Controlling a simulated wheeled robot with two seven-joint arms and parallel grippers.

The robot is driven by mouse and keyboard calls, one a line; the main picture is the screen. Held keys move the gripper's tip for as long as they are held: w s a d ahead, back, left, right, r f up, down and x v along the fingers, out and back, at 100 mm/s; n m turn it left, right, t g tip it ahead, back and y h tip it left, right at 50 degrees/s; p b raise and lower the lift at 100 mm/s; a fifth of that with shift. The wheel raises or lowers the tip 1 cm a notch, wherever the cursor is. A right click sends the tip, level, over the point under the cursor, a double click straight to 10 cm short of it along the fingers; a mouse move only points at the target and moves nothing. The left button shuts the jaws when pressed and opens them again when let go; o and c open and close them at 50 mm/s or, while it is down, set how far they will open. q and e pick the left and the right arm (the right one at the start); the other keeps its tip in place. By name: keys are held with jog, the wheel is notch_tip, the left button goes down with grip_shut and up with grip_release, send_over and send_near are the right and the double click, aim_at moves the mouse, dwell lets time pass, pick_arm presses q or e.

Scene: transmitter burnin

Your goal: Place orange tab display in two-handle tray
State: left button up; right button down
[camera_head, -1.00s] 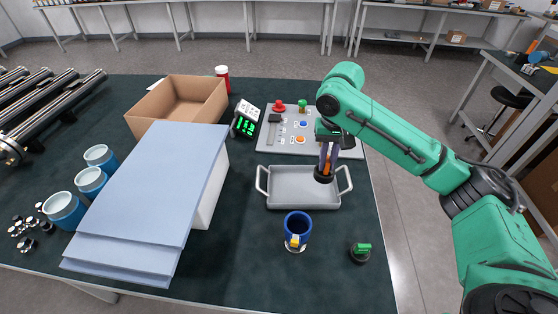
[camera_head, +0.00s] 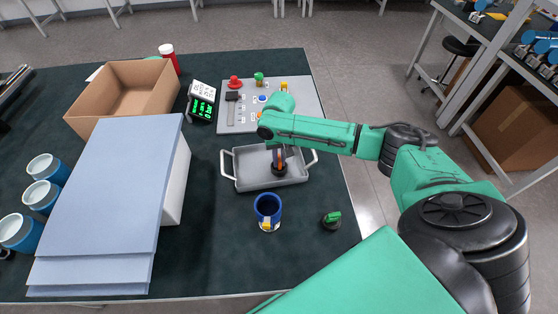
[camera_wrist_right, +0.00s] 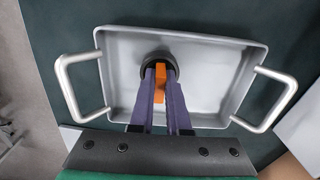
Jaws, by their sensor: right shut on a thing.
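The two-handle tray (camera_head: 250,180) is a shallow grey metal tray with a handle at each end; it lies on the dark table and also shows in the right wrist view (camera_wrist_right: 215,85). My right gripper (camera_head: 279,160) is over the tray, pointing down. In the right wrist view my right gripper (camera_wrist_right: 160,95) is shut on the orange tab (camera_wrist_right: 160,78) of the orange tab display, whose round dark body (camera_wrist_right: 158,59) is within the tray's outline near one long wall. I cannot tell whether it touches the tray floor. My left gripper is not in view.
A blue cup (camera_head: 267,207) and a dark knob with a green tab (camera_head: 331,220) stand in front of the tray. Behind it is a grey control panel (camera_head: 240,118) beside a small green-digit display (camera_head: 201,103). A cardboard box (camera_head: 125,95) and pale blue boards (camera_head: 110,195) fill the left.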

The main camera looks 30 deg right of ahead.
aim_at(279, 159)
jog(key=shift+f, duration=0.55)
jog(key=shift+f, duration=0.1)
jog(key=c, duration=0.9)
grip_release()
notch_tip(279, 159, up, 12)
jog(key=b, duration=0.1)
